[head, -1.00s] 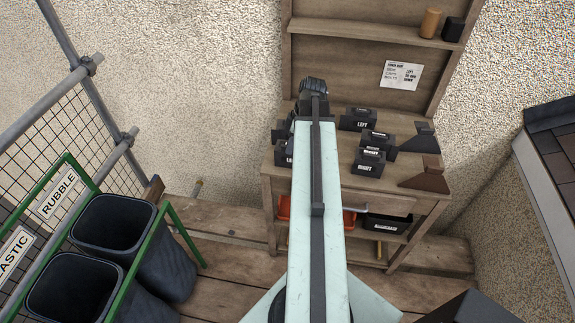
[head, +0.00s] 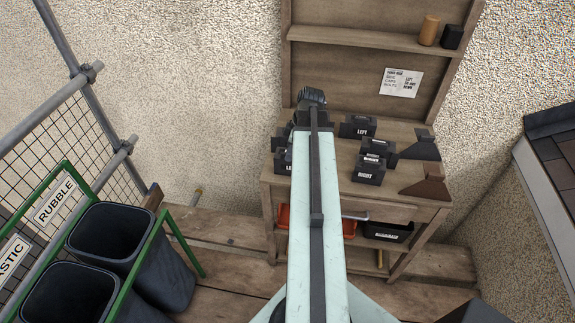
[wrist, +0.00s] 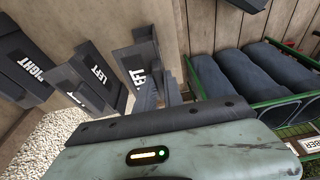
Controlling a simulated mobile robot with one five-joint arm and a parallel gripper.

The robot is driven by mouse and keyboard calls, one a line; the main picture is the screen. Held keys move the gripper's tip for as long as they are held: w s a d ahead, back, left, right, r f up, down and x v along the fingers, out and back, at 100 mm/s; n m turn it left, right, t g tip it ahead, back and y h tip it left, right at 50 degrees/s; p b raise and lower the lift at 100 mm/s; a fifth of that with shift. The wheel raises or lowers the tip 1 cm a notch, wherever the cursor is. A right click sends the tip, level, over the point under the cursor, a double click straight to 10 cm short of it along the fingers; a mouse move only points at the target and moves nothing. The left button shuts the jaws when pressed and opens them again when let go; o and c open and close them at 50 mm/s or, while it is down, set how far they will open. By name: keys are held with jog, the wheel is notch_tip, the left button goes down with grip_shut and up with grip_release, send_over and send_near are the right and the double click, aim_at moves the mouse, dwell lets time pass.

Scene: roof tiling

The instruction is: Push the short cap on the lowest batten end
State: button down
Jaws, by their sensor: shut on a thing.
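In the head view my gripper (head: 312,100) is at the far end of my pale arm, over the left part of the wooden bench (head: 338,180). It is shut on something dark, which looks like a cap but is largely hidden. Dark caps marked LEFT (head: 357,127) and RIGHT (head: 368,170) stand on the bench to its right, and more caps (head: 282,160) stand just left of my arm. In the wrist view labelled caps stand beyond my gripper's dark edge, one marked LEFT (wrist: 97,72) and one RIGHT (wrist: 28,62). I cannot make out a batten end.
Two dark bins (head: 105,235) in a green frame stand at the left, beside the scaffold mesh. A tiled roof edge (head: 555,150) is at the right. A shelf (head: 370,40) with two small blocks and a paper note are above the bench. Plank floor lies between.

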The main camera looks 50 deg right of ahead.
jog(key=shift+w+r+p, duration=0.1)
jog(key=shift+r+p, duration=2.4)
jog(key=shift+r, duration=0.05)
jog(key=shift+f, duration=0.1)
